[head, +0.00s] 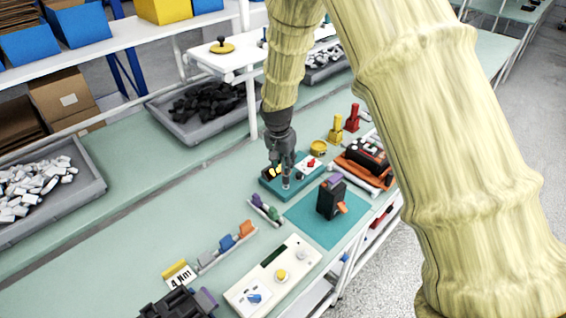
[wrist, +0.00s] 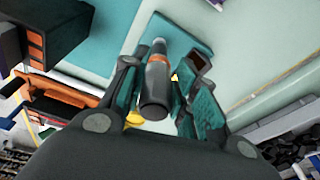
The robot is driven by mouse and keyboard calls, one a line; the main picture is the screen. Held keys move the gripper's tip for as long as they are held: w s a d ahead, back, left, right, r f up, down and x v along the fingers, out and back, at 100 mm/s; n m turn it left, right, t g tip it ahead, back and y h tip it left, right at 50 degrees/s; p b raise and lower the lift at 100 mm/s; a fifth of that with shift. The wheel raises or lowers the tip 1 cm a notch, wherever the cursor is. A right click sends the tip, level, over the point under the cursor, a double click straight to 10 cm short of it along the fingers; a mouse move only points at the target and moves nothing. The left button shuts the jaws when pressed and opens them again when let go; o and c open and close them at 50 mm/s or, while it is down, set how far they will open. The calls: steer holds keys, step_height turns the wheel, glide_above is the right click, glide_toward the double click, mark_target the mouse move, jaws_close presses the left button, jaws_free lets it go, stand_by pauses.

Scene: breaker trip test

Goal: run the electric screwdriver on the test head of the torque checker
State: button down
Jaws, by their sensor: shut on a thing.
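My gripper (head: 284,160) points down over the bench and is shut on the electric screwdriver. In the wrist view the screwdriver (wrist: 155,88) is a dark cylinder with an orange band and a grey nose, standing between the fingers of my gripper (wrist: 158,95).
A black device with an orange lever (head: 328,200) stands on a teal mat (head: 345,232) in front. A white control box (head: 273,276) is nearer.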

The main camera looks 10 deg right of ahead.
steer(key=shift+f, duration=0.7)
stand_by(1.9)
steer(key=shift+r, duration=0.15)
steer(key=shift+r+p, duration=1.55)
steer(key=shift+r, duration=1.35)
